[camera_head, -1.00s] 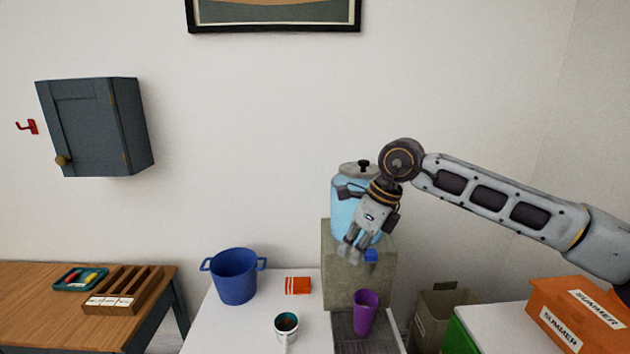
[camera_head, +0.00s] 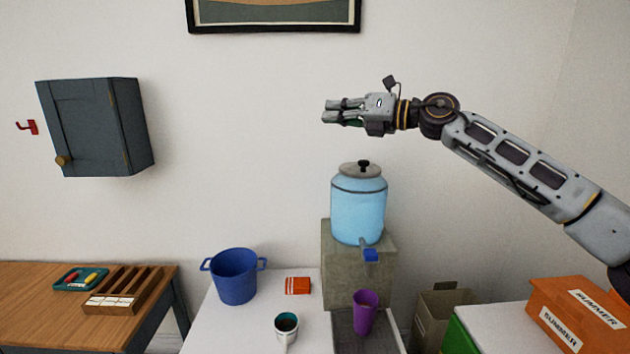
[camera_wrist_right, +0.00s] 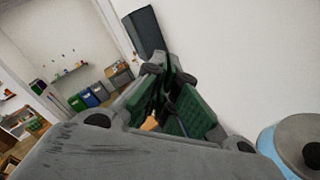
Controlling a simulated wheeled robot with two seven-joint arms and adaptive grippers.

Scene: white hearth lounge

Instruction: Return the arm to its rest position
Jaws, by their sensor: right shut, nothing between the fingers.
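My right gripper (camera_head: 343,112) is raised in front of the white wall, above the water dispenser, with its fingers pointing left. It is shut and empty. In the right wrist view its green-padded fingers (camera_wrist_right: 172,108) show close together. The blue water dispenser (camera_head: 358,210) with a grey lid stands below it on a stone-like block (camera_head: 340,272), clear of the gripper. The dispenser's lid also shows at the lower right of the wrist view (camera_wrist_right: 300,140). A purple cup (camera_head: 365,312) stands beneath the blue tap (camera_head: 371,255). My left gripper is not in view.
A blue pot (camera_head: 235,277), an orange packet (camera_head: 298,286) and a mug (camera_head: 286,326) are on the white table (camera_head: 222,335). A blue-grey cabinet (camera_head: 92,127) hangs on the wall at left. An orange box (camera_head: 580,315) stands at right. The air around the arm is free.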

